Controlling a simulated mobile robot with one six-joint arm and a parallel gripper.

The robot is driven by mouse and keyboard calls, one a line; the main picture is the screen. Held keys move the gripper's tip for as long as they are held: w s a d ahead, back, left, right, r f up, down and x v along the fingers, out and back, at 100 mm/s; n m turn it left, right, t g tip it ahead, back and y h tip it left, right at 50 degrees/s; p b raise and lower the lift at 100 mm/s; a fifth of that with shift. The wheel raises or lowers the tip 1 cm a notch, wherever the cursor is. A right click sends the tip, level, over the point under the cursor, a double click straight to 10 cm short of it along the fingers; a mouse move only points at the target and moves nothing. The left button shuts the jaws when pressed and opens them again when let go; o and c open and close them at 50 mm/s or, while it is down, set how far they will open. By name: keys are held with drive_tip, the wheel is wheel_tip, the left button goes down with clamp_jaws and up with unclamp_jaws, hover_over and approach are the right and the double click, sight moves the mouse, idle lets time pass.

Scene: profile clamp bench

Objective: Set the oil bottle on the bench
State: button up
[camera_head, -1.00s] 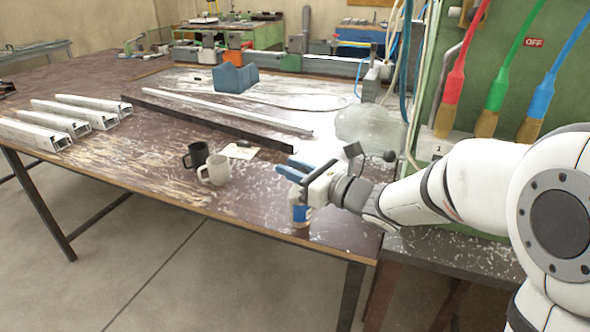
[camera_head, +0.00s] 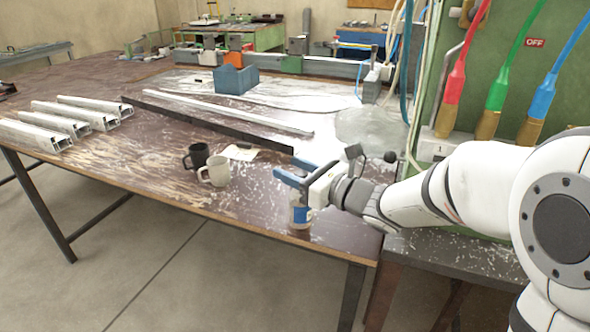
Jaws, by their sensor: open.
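The oil bottle (camera_head: 299,214) is a small white bottle with a blue label. It stands upright on the bench (camera_head: 150,165) close to the front edge, near the right corner. My gripper (camera_head: 290,176) reaches in from the right with blue fingers open, just above and beside the bottle. The gripper hides the top of the bottle, so I cannot tell whether the fingers touch it.
Behind lie a paper (camera_head: 240,152), a long dark bar (camera_head: 215,125) and a blue block (camera_head: 236,79). Several metal profiles (camera_head: 60,120) lie at the left.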

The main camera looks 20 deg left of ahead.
drive_tip(key=v, duration=1.2)
drive_tip(key=shift+r, duration=0.1)
